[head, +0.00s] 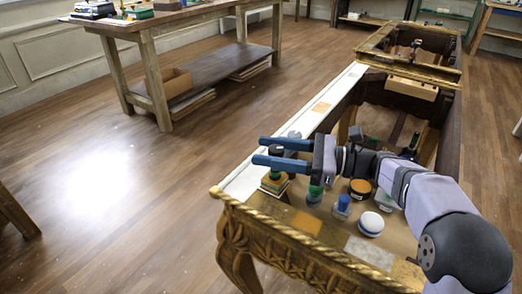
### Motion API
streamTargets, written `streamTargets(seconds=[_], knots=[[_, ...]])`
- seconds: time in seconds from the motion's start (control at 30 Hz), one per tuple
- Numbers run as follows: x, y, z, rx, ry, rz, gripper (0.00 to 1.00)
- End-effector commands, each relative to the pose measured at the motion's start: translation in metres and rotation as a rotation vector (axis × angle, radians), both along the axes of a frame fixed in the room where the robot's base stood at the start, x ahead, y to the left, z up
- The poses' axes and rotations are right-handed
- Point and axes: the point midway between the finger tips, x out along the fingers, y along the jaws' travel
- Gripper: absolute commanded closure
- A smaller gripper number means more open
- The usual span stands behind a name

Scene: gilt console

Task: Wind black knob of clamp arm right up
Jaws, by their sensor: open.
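My gripper (259,151) is open and empty, its two blue fingers pointing left above the near left corner of the gilt console (233,202). A small dark upright, clamp-like part (415,46) stands by the light wood block at the console's far end. Another small dark part (411,147) shows inside the frame, just beyond my arm. Both are too small for me to tell which is the right clamp arm or to make out its black knob. My gripper is well apart from both. My arm hides part of the console's near right side.
Several small pots and stamps crowd the near top, including a white-lidded jar (370,224), a blue-knobbed piece (343,204) and an orange-lidded jar (360,187). A workbench (150,33) stands at the back left. The floor between is clear.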

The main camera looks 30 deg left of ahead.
Motion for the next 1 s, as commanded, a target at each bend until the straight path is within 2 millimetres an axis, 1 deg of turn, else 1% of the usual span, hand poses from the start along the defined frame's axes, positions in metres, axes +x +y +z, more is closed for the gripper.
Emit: streamTargets(seconds=[0.03, 0.2, 0.37, 0.5, 0.77, 1.0], knots=[[0.004, -0.008, -0.001, 0.000, 0.000, -0.003, 0.54], [0.012, -0.029, -0.001, -0.001, 0.001, -0.003, 0.54], [0.017, -0.042, 0.000, 0.000, 0.001, -0.002, 0.54], [0.018, -0.046, 0.000, 0.000, 0.000, 0.000, 0.54], [0.018, -0.046, 0.000, 0.000, 0.000, 0.000, 0.54], [0.022, -0.051, 0.007, -0.004, 0.003, 0.000, 0.54]])
